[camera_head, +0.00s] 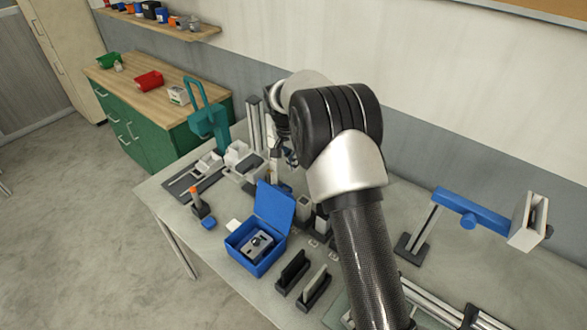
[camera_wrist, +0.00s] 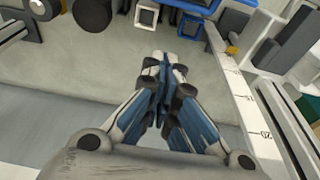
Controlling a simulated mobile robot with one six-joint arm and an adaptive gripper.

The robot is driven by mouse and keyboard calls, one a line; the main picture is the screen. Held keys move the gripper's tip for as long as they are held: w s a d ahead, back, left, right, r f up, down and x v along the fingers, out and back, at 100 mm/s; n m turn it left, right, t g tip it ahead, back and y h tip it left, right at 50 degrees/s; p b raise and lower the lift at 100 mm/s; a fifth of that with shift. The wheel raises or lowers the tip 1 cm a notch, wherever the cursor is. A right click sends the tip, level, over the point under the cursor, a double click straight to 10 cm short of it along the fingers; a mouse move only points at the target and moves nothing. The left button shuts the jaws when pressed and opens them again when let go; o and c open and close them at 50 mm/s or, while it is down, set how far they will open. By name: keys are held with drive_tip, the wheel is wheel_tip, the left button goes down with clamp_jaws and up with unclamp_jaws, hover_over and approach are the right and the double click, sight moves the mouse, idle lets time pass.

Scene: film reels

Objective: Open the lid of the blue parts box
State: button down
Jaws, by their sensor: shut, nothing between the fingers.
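The blue parts box (camera_head: 245,262) stands on the grey table, left of my arm in the head view. Its blue lid (camera_head: 273,207) is open, standing up and tilted back at the rear of the box. A grey part with a dark round piece (camera_head: 258,245) lies inside. My gripper (camera_wrist: 165,65) is shut and empty in the wrist view. In the head view it is mostly hidden by my arm and is behind the box, apart from the lid. A bit of blue (camera_wrist: 197,6) shows at the top of the wrist view; I cannot tell whether it is the box.
A screwdriver-like tool with an orange tip (camera_head: 198,203) stands left of the box. Dark upright holders (camera_head: 293,270) stand at its right front. A teal press (camera_head: 208,120) and white bins (camera_head: 240,155) are behind. A blue-armed stand (camera_head: 470,208) is at right.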

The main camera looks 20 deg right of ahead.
sight(277, 205)
drive_tip(key=x, duration=0.9)
drive_tip(key=s+a, duration=0.2)
drive_tip(key=a, duration=0.1)
drive_tip(key=shift+s+a+r+b, duration=0.2)
drive_tip(key=shift+r+b, duration=0.1)
drive_tip(key=shift+r, duration=0.1)
drive_tip(key=s+a+r, duration=0.1)
drive_tip(key=s+a+r+b, duration=0.1)
drive_tip(key=a, duration=0.1)
drive_tip(key=s+a+r, duration=0.1)
drive_tip(key=shift+s+a, duration=0.2)
drive_tip(key=shift+a, duration=0.1)
drive_tip(key=shift+d, duration=0.1)
